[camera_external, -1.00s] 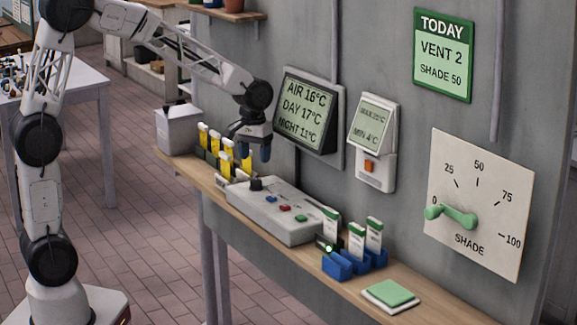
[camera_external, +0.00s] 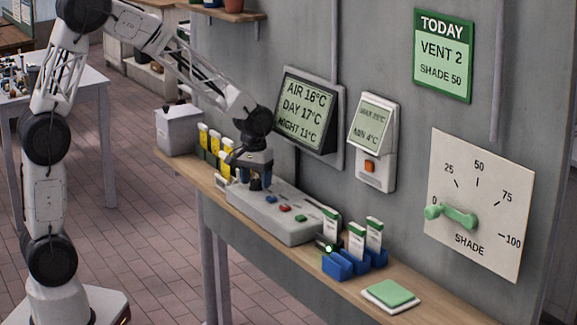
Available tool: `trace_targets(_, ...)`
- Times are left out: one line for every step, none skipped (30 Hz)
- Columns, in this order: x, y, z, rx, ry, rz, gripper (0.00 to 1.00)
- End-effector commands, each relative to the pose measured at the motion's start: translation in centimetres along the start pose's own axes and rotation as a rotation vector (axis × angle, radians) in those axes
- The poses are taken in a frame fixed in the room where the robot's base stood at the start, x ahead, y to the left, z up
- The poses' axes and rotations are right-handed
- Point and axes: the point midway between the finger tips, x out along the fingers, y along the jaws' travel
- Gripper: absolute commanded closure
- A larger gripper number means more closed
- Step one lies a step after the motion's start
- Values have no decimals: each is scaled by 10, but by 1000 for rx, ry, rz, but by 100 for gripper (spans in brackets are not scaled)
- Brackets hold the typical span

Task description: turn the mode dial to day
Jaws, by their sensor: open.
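The grey control box (camera_external: 285,220) sits on the narrow wooden shelf, with a blue, a red and a green button on its sloped top. In the earlier frame a black knob shows at the box's left end; it is now largely hidden by my gripper. My gripper (camera_external: 256,183) points down at that left end, with its blue-tipped fingers apart around or just above the knob's place. I cannot tell whether the fingers touch the knob. The dial's markings are too small to read.
Yellow-topped packets (camera_external: 215,145) stand left of the box. Blue holders with white-green labels (camera_external: 357,243) and a green pad (camera_external: 388,293) lie to its right. The wall behind carries a display (camera_external: 305,108), a min-max unit (camera_external: 372,140) and a shade lever plate (camera_external: 475,200).

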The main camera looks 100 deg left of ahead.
Motion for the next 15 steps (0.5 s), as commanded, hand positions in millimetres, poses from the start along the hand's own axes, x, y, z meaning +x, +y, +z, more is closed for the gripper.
trace_targets(0,0,0,0,0,0,37)
trace_targets(0,0,0,0,0,0,37)
trace_targets(0,0,0,0,0,0,37)
trace_targets(0,0,0,0,0,0,37)
trace_targets(0,0,0,0,0,0,37)
trace_targets(0,0,0,0,0,0,37)
trace_targets(0,0,0,0,0,0,38)
trace_targets(0,0,0,0,0,0,43)
trace_targets(0,0,0,0,0,0,49)
trace_targets(0,0,0,0,0,0,54)
trace_targets(0,0,0,0,0,0,58)
trace_targets(0,0,0,0,0,0,65)
trace_targets(0,0,0,0,0,0,69)
trace_targets(0,0,0,0,0,0,74)
trace_targets(0,0,0,0,0,0,80)
